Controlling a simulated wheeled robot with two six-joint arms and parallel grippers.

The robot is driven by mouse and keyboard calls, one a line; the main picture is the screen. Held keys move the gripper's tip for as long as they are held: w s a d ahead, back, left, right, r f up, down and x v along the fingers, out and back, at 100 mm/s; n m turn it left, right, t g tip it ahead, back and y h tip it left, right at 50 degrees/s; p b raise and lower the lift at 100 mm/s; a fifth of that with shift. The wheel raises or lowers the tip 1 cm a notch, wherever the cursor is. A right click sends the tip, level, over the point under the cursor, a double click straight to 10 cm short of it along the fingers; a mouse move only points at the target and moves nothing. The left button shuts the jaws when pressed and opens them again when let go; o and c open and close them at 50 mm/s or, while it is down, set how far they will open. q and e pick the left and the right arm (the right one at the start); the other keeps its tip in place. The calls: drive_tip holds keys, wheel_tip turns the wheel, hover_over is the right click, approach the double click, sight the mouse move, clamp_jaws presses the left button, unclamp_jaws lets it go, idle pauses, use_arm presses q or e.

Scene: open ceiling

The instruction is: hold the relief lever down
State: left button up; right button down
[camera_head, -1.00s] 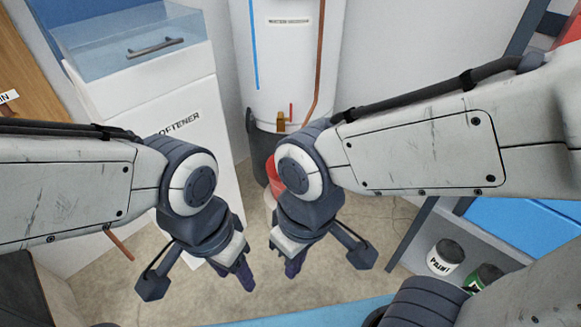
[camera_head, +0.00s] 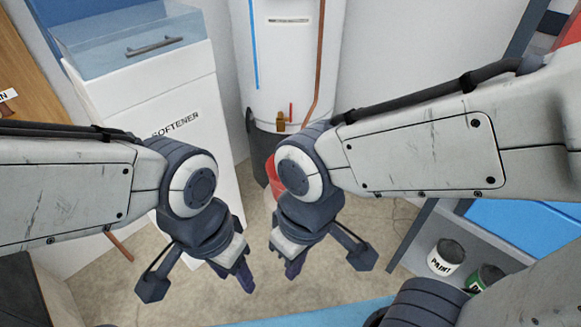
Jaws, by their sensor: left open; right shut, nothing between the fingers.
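A white water heater tank (camera_head: 285,70) stands at the back centre, with a label, a blue stripe and a copper pipe (camera_head: 318,70) down its right side. Low on its front is a brass valve (camera_head: 281,122) with a small red lever (camera_head: 291,111), upright; I cannot tell if it is the relief lever. My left gripper (camera_head: 244,278) hangs in front of the softener cabinet, open and empty. My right gripper (camera_head: 291,270) hangs just right of it, shut and empty. Both point down, well short of the tank and touching nothing that I can see.
A white softener cabinet (camera_head: 180,160) with a clear blue lid stands at the left. A red bucket-like object (camera_head: 272,172) is partly hidden behind my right wrist. Paint cans (camera_head: 446,258) sit on a low shelf at the right. Bare floor (camera_head: 190,290) lies below the grippers.

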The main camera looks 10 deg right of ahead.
drive_tip(key=shift+f+b, duration=2.8)
drive_tip(key=shift+f, duration=0.05)
idle(5.2)
